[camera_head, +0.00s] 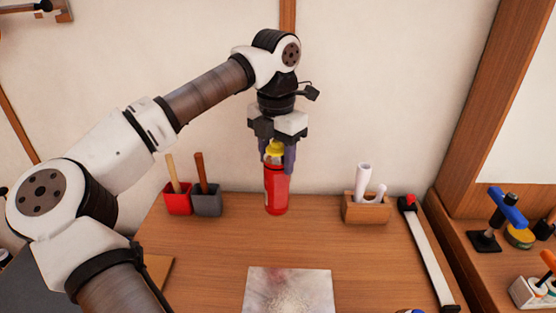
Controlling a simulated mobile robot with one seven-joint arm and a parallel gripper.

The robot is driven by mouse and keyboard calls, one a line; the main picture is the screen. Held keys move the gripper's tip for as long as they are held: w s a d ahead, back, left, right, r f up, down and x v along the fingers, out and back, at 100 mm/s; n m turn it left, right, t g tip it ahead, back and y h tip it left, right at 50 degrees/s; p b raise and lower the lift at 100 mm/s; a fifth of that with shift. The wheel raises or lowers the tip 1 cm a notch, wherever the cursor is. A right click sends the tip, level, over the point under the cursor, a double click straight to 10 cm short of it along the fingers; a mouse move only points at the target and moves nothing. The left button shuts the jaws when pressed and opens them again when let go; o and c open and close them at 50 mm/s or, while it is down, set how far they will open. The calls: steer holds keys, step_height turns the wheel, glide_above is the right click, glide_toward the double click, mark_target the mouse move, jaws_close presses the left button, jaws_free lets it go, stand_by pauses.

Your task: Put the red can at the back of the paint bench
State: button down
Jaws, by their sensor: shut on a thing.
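The red can (276,194) is a tall spray can with a yellow top. My gripper (276,160) points down and is shut around its upper part, with a dark finger on each side. The can is upright near the back of the wooden paint bench (215,240), close to the wall. Its base looks at or just above the bench surface; I cannot tell whether it touches.
A red holder (178,203) and a grey holder (207,204) stand left of the can. A wooden box with paper rolls (366,209) stands to the right. A stained square plate (289,291) lies in front. A long pale bar (428,254) lies along the right edge.

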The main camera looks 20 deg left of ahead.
steer(key=w+a+p, duration=0.1)
steer(key=w+p, duration=0.1)
steer(key=w, duration=0.3)
step_height(320, 180, down, 7)
steer(key=p, duration=0.2)
steer(key=shift+w+f, duration=0.2)
steer(key=c, duration=0.7)
jaws_free()
steer(key=shift+o, duration=0.2)
steer(key=shift+r, duration=0.1)
step_height(320, 180, up, 12)
steer(key=b, duration=0.2)
steer(key=shift+r, duration=0.15)
